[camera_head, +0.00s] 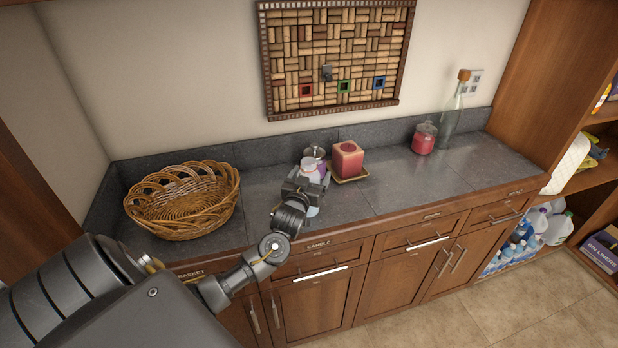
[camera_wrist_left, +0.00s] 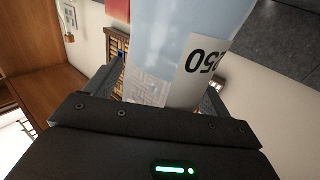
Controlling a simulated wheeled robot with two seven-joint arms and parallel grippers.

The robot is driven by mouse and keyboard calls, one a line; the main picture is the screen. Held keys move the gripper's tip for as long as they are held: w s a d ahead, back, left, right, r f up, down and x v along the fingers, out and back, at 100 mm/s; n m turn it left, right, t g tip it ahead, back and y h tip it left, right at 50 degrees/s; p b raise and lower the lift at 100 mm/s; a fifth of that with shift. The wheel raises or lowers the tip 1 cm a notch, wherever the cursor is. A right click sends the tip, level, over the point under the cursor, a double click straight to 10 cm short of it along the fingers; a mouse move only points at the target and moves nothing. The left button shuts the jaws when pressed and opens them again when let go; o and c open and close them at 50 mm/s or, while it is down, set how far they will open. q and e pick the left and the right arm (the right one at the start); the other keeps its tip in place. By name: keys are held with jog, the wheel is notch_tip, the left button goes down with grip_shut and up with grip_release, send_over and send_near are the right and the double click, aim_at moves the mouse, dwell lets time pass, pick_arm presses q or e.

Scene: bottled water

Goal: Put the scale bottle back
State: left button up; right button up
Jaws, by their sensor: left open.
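The scale bottle, clear bluish with a white label reading 250, fills the middle of the left wrist view (camera_wrist_left: 185,30). In the head view, part of a pale bottle (camera_head: 313,211) shows on the counter behind my wrist, mostly hidden. My left gripper (camera_head: 303,184) is at the bottle. Its fingers (camera_wrist_left: 160,85) are open and stand on either side of the bottle. I cannot tell whether the fingers touch it. My right gripper is in neither view.
A wicker basket (camera_head: 184,204) stands left on the grey counter (camera_head: 395,188). A red candle (camera_head: 347,160) on a small tray and a jar (camera_head: 316,153) are close behind the gripper. A red jar (camera_head: 424,138) and a tall corked bottle (camera_head: 453,108) stand right. The front right counter is clear.

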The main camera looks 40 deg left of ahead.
pick_arm(q)
jog(key=b+v, duration=0.3)
jog(key=v, duration=0.9)
